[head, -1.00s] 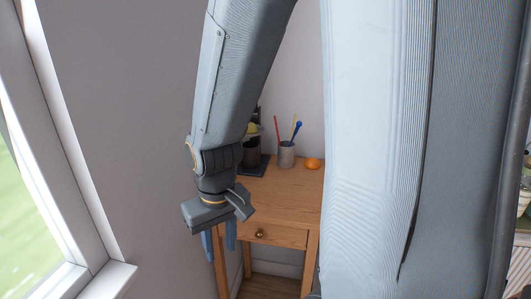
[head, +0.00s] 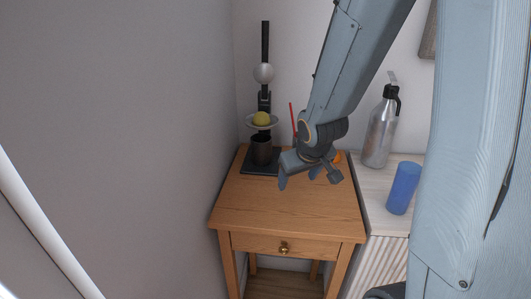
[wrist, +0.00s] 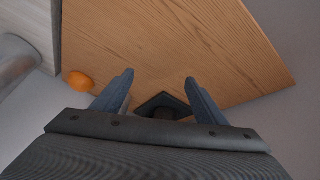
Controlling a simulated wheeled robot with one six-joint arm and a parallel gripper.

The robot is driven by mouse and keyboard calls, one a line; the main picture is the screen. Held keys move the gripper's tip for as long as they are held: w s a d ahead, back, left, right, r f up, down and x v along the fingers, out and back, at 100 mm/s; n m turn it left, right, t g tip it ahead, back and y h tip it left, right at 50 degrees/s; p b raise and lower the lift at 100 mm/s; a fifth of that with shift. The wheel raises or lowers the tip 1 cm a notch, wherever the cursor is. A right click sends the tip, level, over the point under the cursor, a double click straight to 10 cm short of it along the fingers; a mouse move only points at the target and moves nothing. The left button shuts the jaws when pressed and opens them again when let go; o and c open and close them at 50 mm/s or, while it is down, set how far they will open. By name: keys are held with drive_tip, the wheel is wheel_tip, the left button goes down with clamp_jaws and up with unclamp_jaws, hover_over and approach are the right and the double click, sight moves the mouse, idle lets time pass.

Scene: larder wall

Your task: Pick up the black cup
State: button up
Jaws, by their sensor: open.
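A dark cup (head: 261,149), black to brown-grey, stands upright on the dark base (head: 258,169) of a black stand at the back left of the wooden table. A small plate with a yellow ball sits just above it on the stand. My gripper (head: 299,177) is open and empty, to the right of the cup and nearer the camera, apart from it. In the wrist view the open fingers (wrist: 158,77) point over the tabletop. The dark base (wrist: 155,101) shows between them, with part of the cup (wrist: 164,114), mostly hidden by my gripper's body.
The stand's upright (head: 265,45) carries a pale ball. An orange (wrist: 78,82) lies near the table edge. A red stick (head: 293,118) shows behind my arm. A steel flask (head: 381,133) and a blue tumbler (head: 403,188) stand on the pale cabinet at right. The front tabletop (head: 285,215) is clear.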

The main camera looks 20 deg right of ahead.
sight(262, 151)
drive_tip(key=w+t, duration=0.1)
drive_tip(key=w, duration=0.2)
drive_tip(key=w+n+t+y+b, duration=0.1)
drive_tip(key=w, duration=0.3)
drive_tip(key=w+d+n+t+y, duration=0.1)
drive_tip(key=w+t, duration=0.1)
drive_tip(key=w, duration=0.2)
drive_tip(key=shift+d+f, duration=0.1)
drive_tip(key=shift+f, duration=0.2)
drive_tip(key=w+y, duration=0.1)
drive_tip(key=w+a+n+t+y, duration=0.1)
drive_tip(key=w+a+n+y+b, duration=0.1)
drive_tip(key=y, duration=0.1)
drive_tip(key=shift+r+t, duration=0.2)
drive_tip(key=shift+t, duration=0.2)
drive_tip(key=shift+w+a+r+y, duration=0.1)
drive_tip(key=shift+a+y, duration=0.1)
drive_tip(key=shift+y, duration=0.2)
drive_tip(key=shift+w+a+n+y, duration=0.15)
drive_tip(key=shift+a+n+y, duration=0.25)
drive_tip(key=shift+p+x, duration=0.8)
drive_tip(key=shift+x, duration=2.9)
drive_tip(key=shift+d, duration=0.1)
drive_tip(key=c, duration=1)
drive_tip(key=shift+c, duration=0.2)
drive_tip(key=shift+r, duration=0.15)
